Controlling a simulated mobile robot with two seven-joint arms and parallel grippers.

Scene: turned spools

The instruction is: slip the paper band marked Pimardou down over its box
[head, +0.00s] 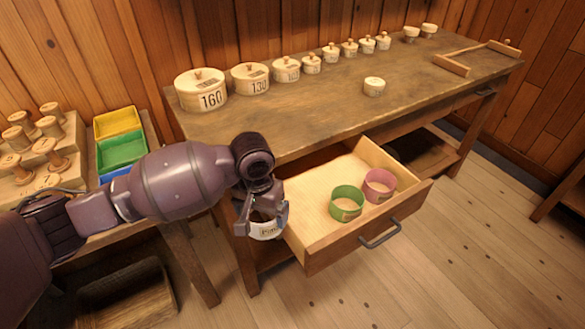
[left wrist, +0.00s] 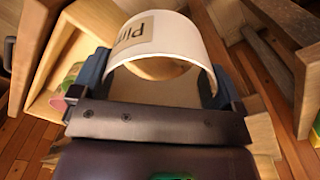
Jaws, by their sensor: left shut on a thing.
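My left gripper (head: 262,212) is shut on a white paper band (head: 268,230), held in the air at the left front corner of the open drawer. In the left wrist view the band (left wrist: 185,32) is a ring between my two fingers, with a tan label reading "Pim"; the rest of the word is cut off. Round lidded boxes stand in a row on the bench, the largest marked 160 (head: 202,90), then 130 (head: 250,79), then smaller ones. One small lidded box (head: 374,87) stands apart, nearer the front. I cannot read Pimardou on any box. My right gripper is not in view.
The open drawer (head: 315,258) holds a green band (head: 346,203) and a pink band (head: 379,186). A rack of wooden spools (head: 45,160) and yellow, green and blue bins (head: 122,150) are at left. The bench top (head: 320,100) before the row is mostly clear.

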